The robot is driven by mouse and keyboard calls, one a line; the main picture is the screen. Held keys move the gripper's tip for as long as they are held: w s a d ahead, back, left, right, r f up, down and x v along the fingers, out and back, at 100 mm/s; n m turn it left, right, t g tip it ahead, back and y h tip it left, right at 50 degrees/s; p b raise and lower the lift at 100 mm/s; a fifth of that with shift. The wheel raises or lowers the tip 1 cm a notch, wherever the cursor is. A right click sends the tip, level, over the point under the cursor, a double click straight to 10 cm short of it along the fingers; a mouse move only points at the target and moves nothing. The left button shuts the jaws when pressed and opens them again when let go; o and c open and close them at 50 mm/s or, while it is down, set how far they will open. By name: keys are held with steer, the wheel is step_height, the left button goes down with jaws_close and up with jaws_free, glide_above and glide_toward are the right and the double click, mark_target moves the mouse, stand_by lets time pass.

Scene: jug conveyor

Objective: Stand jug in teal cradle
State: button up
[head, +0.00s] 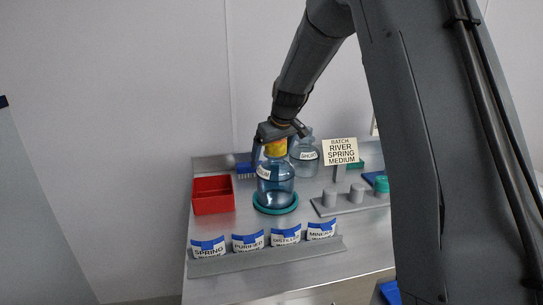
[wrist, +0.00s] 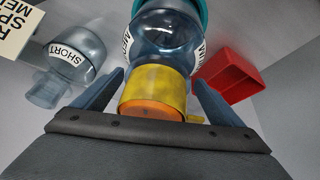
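A blue-tinted clear jug (head: 274,184) with a white label and a yellow collar stands upright at the middle of the table. Its base is inside the round teal cradle (head: 276,209). In the wrist view the jug (wrist: 165,38) shows its yellow collar and orange cap close to me, with the teal cradle (wrist: 203,14) beyond. My gripper (head: 278,143) is at the jug's neck from above. In the wrist view my gripper's (wrist: 158,77) fingers are spread on either side of the collar, with small gaps showing. The label is only partly readable, starting "ME".
A second jug labelled SHORT (head: 305,158) stands close behind right. A sign reading BATCH RIVER SPRING MEDIUM (head: 340,152) and grey posts (head: 357,192) are right. A red bin (head: 212,196) is left. Labelled holders (head: 248,242) line the front.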

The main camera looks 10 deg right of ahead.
steer(key=b+v, duration=0.2)
steer(key=v, duration=1)
steer(key=shift+r+b, duration=0.1)
steer(key=shift+b, duration=0.25)
